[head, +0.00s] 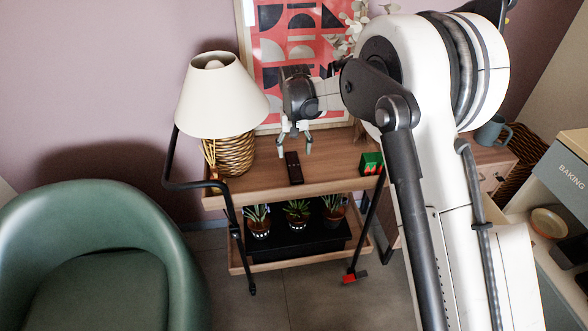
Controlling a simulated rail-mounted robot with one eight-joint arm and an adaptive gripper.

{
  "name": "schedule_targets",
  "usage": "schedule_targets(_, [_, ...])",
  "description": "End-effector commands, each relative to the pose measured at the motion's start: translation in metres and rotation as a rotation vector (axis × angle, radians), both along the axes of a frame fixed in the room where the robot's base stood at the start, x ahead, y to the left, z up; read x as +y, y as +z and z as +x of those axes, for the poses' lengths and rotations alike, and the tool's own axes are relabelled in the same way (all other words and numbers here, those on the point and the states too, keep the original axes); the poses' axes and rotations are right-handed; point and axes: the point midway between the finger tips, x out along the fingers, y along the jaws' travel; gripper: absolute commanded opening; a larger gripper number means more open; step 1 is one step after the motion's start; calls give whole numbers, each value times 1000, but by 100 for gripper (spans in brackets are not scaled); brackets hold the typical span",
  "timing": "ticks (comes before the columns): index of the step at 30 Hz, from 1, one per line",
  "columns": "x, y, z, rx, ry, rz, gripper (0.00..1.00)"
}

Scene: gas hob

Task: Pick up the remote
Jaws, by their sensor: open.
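The remote (293,168) is a dark, slim bar lying flat on the wooden top of the trolley (335,174), its long side running from back to front. My gripper (295,150) points down just above the far end of the remote. Its two fingers are spread apart, one to the left and one to the right of the remote's far end. Nothing shows between the fingers. I cannot tell from this view whether a fingertip touches the remote or the wood.
A lamp with a wicker base (229,154) stands left of the remote. A small green and red box (371,163) stands to the right. A framed picture (283,50) leans behind. Potted plants (297,213) fill the lower shelf. A green armchair (95,270) is at front left.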

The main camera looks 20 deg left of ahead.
Motion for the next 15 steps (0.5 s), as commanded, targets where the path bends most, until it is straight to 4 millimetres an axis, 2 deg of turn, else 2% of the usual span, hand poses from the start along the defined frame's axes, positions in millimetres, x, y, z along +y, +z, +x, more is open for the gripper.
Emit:
schedule_targets(3, [0,-17,0,0,0,0,58])
schedule_targets(11, [0,-28,2,0,0,0,58])
schedule_targets(15, [3,-44,6,0,0,0,58])
